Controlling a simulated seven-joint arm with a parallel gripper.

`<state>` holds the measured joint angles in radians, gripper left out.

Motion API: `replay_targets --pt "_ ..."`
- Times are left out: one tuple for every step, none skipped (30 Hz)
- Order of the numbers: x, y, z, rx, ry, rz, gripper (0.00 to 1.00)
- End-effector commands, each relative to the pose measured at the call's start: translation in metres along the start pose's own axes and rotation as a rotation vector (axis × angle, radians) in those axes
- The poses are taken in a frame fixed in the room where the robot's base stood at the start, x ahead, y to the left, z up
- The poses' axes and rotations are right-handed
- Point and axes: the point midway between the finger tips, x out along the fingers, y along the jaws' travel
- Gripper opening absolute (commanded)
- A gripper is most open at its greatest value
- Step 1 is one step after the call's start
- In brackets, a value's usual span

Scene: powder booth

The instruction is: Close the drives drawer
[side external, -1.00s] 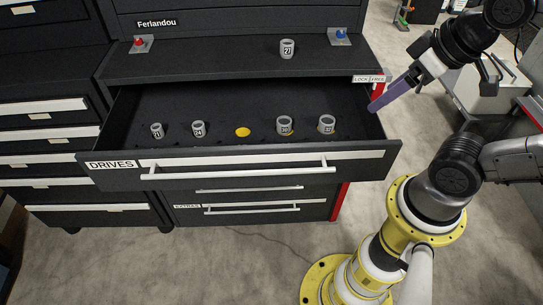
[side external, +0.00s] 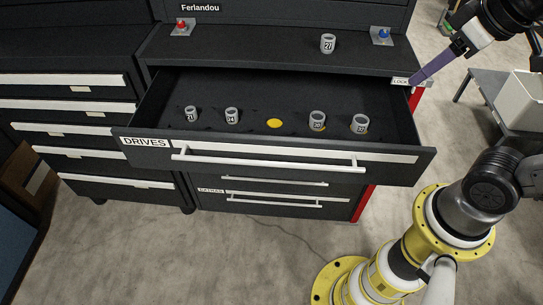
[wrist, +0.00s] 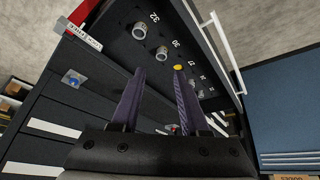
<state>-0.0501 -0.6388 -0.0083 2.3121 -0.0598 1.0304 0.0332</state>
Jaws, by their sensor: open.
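The DRIVES drawer (side external: 265,150) of the black cabinet is pulled out, its white bar handle (side external: 270,161) across the front. Inside, sockets 21, 24, 30 (side external: 317,120) and 32 (side external: 359,124) stand in a row, with a bare yellow spot (side external: 275,123) between 24 and 30. Socket 27 (side external: 328,43) stands on the ledge above. My gripper (side external: 413,84) is at the drawer's back right, by the LOCK label, its purple fingers overlapping that label in the side view. In the wrist view my gripper (wrist: 159,72) has its fingers apart with nothing between them; the drawer interior (wrist: 135,20) shows beyond.
Red (side external: 181,27) and blue (side external: 382,36) knobs sit on the ledge. Closed drawers (side external: 70,106) are at the left, others below. A grey table (side external: 490,90) stands at the right. The floor (side external: 240,260) before the drawer is clear.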

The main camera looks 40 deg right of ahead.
Motion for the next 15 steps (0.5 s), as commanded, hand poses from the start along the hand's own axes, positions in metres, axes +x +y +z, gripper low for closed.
replay_targets --pt "-0.002 -0.005 -0.016 -0.035 -0.022 -0.004 0.45" --pt "-0.003 -0.008 -0.025 -0.056 -0.033 -0.006 0.45" --pt "-0.004 -0.013 -0.037 -0.085 -0.051 -0.007 0.45" --pt "-0.003 -0.018 -0.046 -0.110 -0.063 -0.009 0.45" --pt "-0.003 -0.024 -0.055 -0.135 -0.077 -0.011 0.45" --pt "-0.001 -0.033 -0.067 -0.171 -0.095 -0.013 0.45" --pt "0.001 -0.040 -0.076 -0.199 -0.109 -0.014 0.45" --pt "0.003 -0.048 -0.085 -0.227 -0.123 -0.015 0.45" --pt "0.007 -0.060 -0.095 -0.266 -0.142 -0.017 0.45" --pt "0.011 -0.070 -0.103 -0.296 -0.156 -0.018 0.45" --pt "0.015 -0.081 -0.110 -0.326 -0.169 -0.018 0.45" --pt "0.020 -0.096 -0.118 -0.368 -0.187 -0.019 0.45" --pt "0.025 -0.109 -0.123 -0.399 -0.200 -0.020 0.45" --pt "0.030 -0.121 -0.127 -0.431 -0.211 -0.020 0.45" --pt "0.037 -0.139 -0.132 -0.474 -0.228 -0.019 0.45"
